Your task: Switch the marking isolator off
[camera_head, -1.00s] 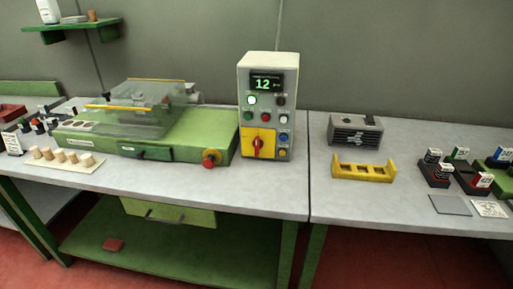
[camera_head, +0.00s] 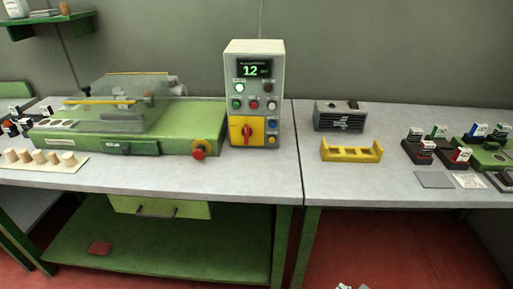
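The control box (camera_head: 254,95) stands upright on the bench, right of the green machine. The isolator is a red rotary handle (camera_head: 247,133) on a yellow plate at the box's lower left. Its handle looks roughly upright. A small pale sliver at the bottom edge, right of centre, looks like the tip of my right gripper (camera_head: 352,286), well below and apart from the box. Its opening cannot be made out. My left gripper is not in view.
The green machine (camera_head: 180,125) with a clear cover and a red stop button (camera_head: 199,149) stands left of the box. Corks (camera_head: 40,157) lie at far left. A yellow rack (camera_head: 351,150), a grey block (camera_head: 340,117) and several stamps stand right. Bench space before the box is clear.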

